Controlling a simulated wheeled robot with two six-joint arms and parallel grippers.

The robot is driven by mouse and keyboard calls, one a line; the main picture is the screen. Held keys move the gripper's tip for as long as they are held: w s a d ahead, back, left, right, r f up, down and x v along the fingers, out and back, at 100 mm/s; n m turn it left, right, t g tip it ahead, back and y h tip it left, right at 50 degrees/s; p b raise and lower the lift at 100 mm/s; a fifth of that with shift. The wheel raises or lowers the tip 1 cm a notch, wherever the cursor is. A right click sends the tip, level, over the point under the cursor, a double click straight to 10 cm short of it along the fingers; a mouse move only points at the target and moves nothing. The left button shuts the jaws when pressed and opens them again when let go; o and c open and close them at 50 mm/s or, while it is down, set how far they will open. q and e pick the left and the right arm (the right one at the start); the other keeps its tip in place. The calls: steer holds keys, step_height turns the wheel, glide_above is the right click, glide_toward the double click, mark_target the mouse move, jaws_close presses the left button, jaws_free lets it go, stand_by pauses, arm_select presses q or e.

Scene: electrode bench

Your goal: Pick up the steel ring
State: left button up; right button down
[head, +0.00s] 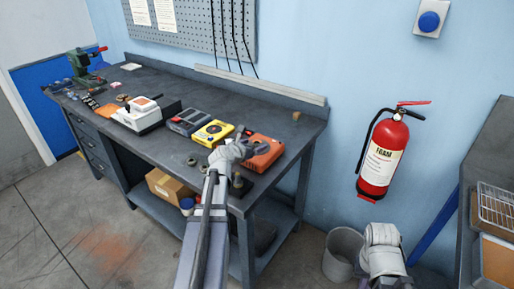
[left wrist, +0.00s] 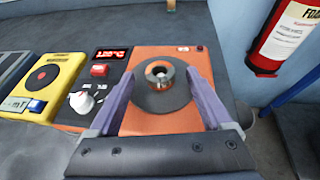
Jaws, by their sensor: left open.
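A small shiny steel ring (left wrist: 160,71) sits on a dark grey disc (left wrist: 160,98) on top of an orange device (left wrist: 144,127) in the left wrist view. My left gripper (left wrist: 159,76) is open, with its two purple fingers on either side of the disc and ring. I cannot tell whether the fingers touch anything. In the head view my left gripper (head: 252,143) is over the orange device (head: 264,156), and the ring cannot be made out. Part of my right arm shows at the bottom right; its gripper is not seen.
A yellow meter (head: 213,132) and a grey one (head: 188,121) stand left of the orange device on the dark bench (head: 165,90). Small round parts (head: 191,160) lie near the front edge. A fire extinguisher (head: 383,157) hangs on the wall at right.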

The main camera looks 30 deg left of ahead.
arm_select(q)
steer(key=shift+x, duration=0.8)
steer(key=shift+s, duration=0.1)
jaws_close()
